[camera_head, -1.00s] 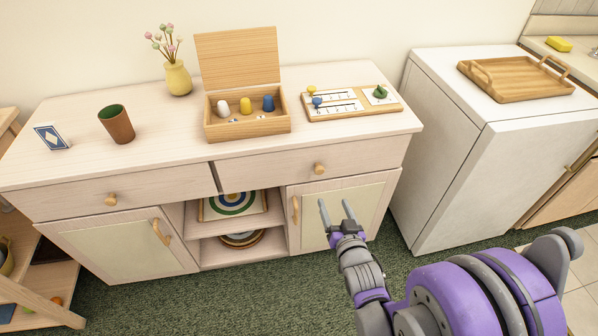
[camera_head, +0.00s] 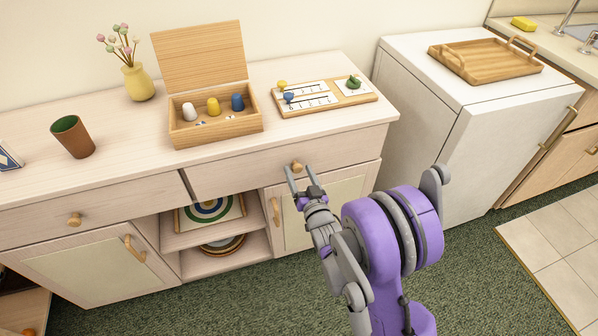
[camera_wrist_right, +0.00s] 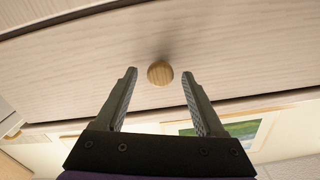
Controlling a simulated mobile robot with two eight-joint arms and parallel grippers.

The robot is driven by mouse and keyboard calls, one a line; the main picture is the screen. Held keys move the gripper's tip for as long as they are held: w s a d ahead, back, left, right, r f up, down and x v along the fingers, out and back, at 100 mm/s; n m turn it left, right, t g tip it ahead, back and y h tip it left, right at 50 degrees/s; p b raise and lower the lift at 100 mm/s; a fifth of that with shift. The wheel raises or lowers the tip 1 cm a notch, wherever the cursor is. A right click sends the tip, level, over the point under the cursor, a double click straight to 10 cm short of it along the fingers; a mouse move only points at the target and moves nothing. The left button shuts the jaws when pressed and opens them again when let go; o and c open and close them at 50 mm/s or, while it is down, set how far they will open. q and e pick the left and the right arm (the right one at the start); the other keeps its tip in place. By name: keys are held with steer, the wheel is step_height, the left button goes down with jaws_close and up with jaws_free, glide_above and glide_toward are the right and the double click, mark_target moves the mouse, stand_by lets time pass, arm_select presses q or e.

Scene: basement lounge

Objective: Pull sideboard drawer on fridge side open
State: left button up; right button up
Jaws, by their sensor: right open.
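The sideboard (camera_head: 120,176) is pale wood. Its drawer on the fridge side (camera_head: 240,172) looks shut and has a round wooden knob (camera_head: 297,166). My right gripper (camera_head: 297,173) is open in front of this drawer, with its fingertips close to the knob. In the right wrist view the knob (camera_wrist_right: 160,73) sits centred between and just beyond the two open fingers (camera_wrist_right: 158,80), with a gap on each side. Whether the fingertips reach around it I cannot tell. My left gripper is not in view.
The white fridge (camera_head: 440,120) stands right of the sideboard with a wooden tray (camera_head: 484,66) on top. A door handle (camera_head: 276,211) is below the drawer. On the sideboard top are an open box (camera_head: 215,130), a game board (camera_head: 325,95), a vase (camera_head: 138,82) and a cup (camera_head: 73,138).

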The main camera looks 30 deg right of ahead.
steer(key=shift+w+d, duration=0.1)
steer(key=shift+w, duration=0.2)
jaws_close()
stand_by(1.3)
